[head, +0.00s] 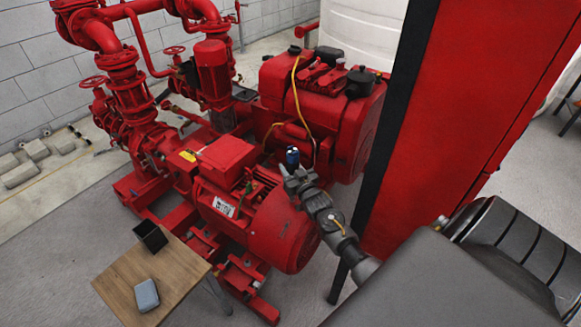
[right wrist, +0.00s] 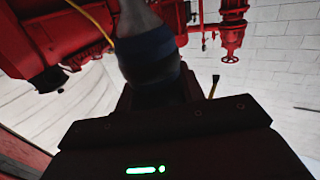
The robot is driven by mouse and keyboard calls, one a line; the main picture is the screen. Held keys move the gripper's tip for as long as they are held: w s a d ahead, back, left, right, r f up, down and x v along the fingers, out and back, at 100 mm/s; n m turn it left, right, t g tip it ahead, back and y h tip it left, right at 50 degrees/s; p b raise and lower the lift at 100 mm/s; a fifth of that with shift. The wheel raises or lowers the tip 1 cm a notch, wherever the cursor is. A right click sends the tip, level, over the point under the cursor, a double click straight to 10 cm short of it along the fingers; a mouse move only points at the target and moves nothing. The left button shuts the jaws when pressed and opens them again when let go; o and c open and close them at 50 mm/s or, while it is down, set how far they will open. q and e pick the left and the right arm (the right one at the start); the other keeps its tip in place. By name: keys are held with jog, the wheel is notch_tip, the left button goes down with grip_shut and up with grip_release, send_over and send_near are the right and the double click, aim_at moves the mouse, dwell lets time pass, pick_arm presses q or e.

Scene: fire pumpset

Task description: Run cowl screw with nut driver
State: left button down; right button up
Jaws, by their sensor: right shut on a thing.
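The nut driver (head: 292,156) has a dark blue and black handle that stands up out of my right gripper (head: 294,175). The gripper is shut on it, above the right part of the red motor. In the right wrist view the blue-banded handle (right wrist: 150,55) fills the upper middle, in front of the gripper body. The red motor (head: 252,205) has a rounded end cowl (head: 290,237) on its right. I cannot make out the cowl screw, and the driver's tip is hidden. My left gripper is not in view.
A red engine (head: 322,105) with yellow cables stands behind the gripper. A red cabinet (head: 465,120) with a black edge is close on the right. A small wooden table (head: 115,282) at front left bears a black open box (head: 150,237) and a grey-blue case (head: 146,295).

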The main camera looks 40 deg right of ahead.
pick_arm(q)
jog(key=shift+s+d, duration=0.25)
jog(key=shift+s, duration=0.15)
pick_arm(e)
jog(key=shift+r, duration=0.1)
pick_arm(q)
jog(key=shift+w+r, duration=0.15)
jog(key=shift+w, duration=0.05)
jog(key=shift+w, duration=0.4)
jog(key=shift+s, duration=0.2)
